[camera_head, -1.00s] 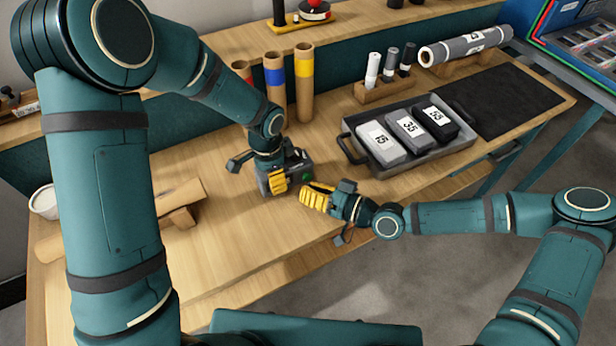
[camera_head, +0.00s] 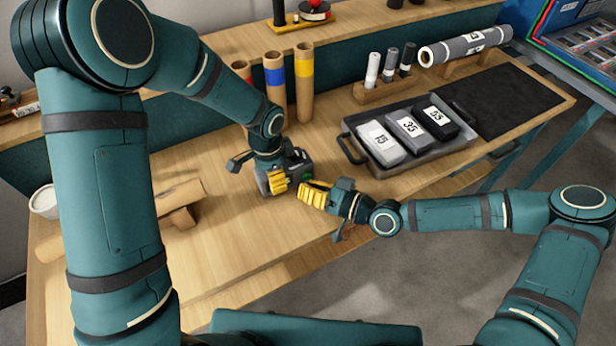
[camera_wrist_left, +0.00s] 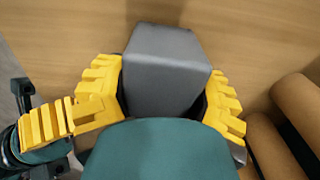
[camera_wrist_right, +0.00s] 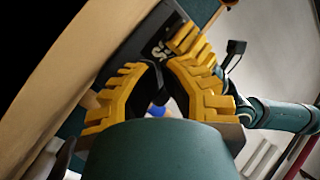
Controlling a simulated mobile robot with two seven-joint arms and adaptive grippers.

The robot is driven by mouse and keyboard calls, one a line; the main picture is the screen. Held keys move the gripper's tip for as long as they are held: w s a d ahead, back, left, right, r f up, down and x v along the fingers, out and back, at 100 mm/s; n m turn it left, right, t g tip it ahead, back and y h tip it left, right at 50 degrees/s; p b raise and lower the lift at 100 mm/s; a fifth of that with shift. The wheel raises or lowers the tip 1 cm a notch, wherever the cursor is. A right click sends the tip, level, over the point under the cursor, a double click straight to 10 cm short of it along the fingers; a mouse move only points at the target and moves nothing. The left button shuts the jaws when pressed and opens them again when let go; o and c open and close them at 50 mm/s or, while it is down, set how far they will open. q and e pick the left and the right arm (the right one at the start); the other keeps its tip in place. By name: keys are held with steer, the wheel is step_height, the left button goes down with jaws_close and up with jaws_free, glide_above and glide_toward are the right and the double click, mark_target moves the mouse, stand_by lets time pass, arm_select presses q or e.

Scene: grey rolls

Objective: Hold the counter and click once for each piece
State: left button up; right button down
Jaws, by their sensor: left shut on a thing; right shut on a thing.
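The counter (camera_head: 299,162), a dark grey box, is held just above the bench by my left gripper (camera_head: 280,180), which is shut on it. In the left wrist view the grey body of the counter (camera_wrist_left: 165,65) fills the space between the yellow fingers. My right gripper (camera_head: 314,193) is shut, its yellow fingertips against the counter's right end, where a bit of green shows. In the right wrist view the fingertips (camera_wrist_right: 158,68) come together at the dark counter (camera_wrist_right: 135,48) with white markings. The exact contact on the green part is hidden.
A grey tray (camera_head: 370,172) holds three bags marked 15, 35 and 55. Three cardboard tubes (camera_head: 304,85) stand behind the counter.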

steer(key=shift+w+a+r, duration=0.25)
steer(key=shift+w+r, duration=0.05)
steer(key=shift+w, duration=0.2)
stand_by(1.4)
steer(key=shift+s+d, duration=0.1)
steer(key=shift+s, duration=0.05)
stand_by(0.5)
steer(key=shift+s+d+f, duration=0.1)
steer(key=shift+s+d, duration=0.4)
steer(key=shift+s, duration=0.25)
steer(key=shift+s+d+f, duration=0.1)
steer(key=shift+s+d, duration=0.35)
steer(key=shift+s, duration=0.35)
steer(key=shift+s+d, duration=0.5)
steer(key=shift+s, duration=0.25)
steer(key=c, duration=1.7)
jaws_free()
jaws_close()
